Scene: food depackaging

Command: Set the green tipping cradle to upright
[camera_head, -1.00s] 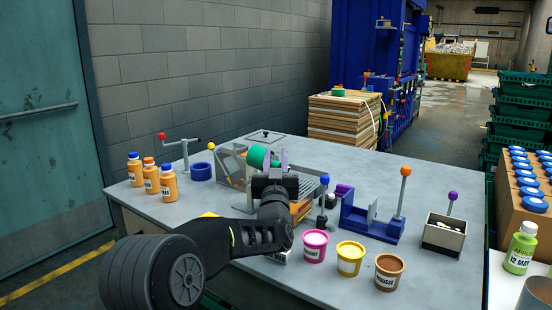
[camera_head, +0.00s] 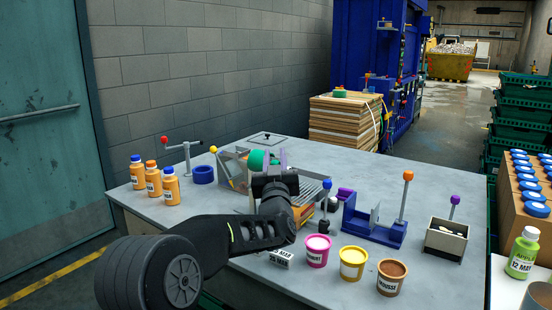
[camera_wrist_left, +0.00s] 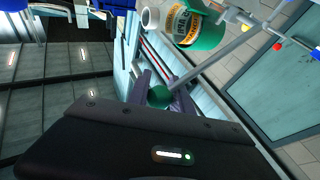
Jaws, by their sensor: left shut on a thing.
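The green tipping cradle (camera_head: 257,160) stands at the back of the grey table, partly hidden behind my left gripper. In the left wrist view the cradle (camera_wrist_left: 208,36) holds a container with a white cap (camera_wrist_left: 150,19) and an orange label. It looks tilted, but I cannot tell its exact angle. A grey rod runs from beside the cradle to a green ball knob (camera_wrist_left: 158,96). My left gripper (camera_wrist_left: 160,93) is shut on this knob, with a purple finger on each side. The left gripper (camera_head: 271,160) also shows in the head view. My right gripper is in neither view.
Orange bottles (camera_head: 153,180) and a blue ring (camera_head: 203,174) are left of the cradle. Pink, yellow and brown cups (camera_head: 353,263) line the front edge. A blue fixture with an orange-knobbed lever (camera_head: 375,229) and a grey bin (camera_head: 446,240) stand right. The back-right tabletop is clear.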

